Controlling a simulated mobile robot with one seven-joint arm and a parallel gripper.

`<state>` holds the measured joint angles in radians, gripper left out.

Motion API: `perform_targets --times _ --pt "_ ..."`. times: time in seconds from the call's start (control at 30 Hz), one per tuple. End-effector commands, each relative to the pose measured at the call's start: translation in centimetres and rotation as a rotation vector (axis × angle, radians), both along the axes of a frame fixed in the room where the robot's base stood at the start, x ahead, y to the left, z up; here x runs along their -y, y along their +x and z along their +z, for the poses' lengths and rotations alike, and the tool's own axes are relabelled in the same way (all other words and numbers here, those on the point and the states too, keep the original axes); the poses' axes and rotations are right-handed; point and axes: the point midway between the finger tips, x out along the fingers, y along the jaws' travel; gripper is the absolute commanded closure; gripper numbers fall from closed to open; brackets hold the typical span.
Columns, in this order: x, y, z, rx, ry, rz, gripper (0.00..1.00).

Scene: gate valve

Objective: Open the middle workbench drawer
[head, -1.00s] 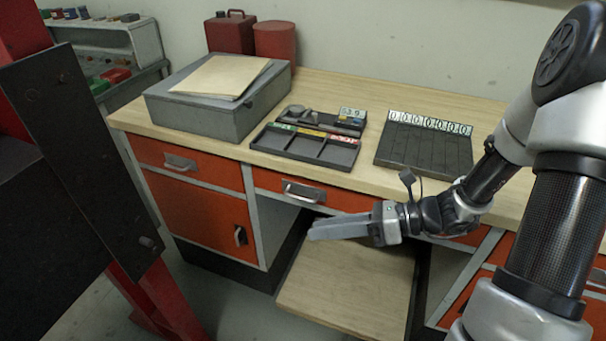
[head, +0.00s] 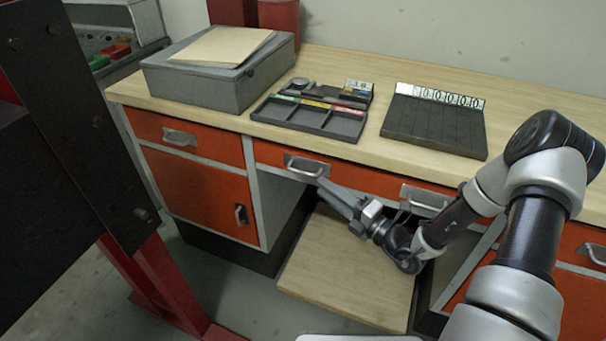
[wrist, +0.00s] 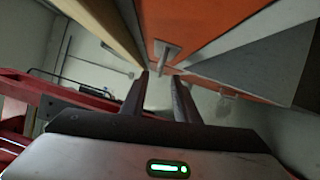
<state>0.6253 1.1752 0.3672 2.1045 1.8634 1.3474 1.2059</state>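The middle drawer (head: 350,178) is a wide orange front under the wooden worktop, flush with the bench. It has a metal handle on its left (head: 306,167) and another on its right (head: 424,200), partly behind my arm. My gripper (head: 323,184) is in front of the drawer, its tips just below and right of the left handle. In the wrist view, the two fingers (wrist: 162,80) stand apart with nothing between them. A handle (wrist: 166,52) on an orange front shows just beyond the fingertips. Whether the fingers touch the handle cannot be told.
Below the drawer is an open knee space with a wooden board (head: 345,270). A left drawer (head: 190,138) and cabinet door (head: 205,195) adjoin it. A grey case (head: 215,85) and trays (head: 315,115) lie on the worktop. A red and black frame (head: 75,130) stands at left.

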Motion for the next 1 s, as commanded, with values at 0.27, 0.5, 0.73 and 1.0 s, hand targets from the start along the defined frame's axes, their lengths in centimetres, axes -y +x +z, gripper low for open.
perform_targets --times 0.27,0.5,0.73,1.0 --pt "-4.5 3.9 0.3 0.002 0.000 0.004 0.72" --pt "-6.5 5.8 0.6 0.001 0.000 0.002 0.72" --pt "-6.9 6.2 0.7 0.000 0.000 0.001 0.72" --pt "-6.9 6.2 0.7 0.000 0.000 0.001 0.94"
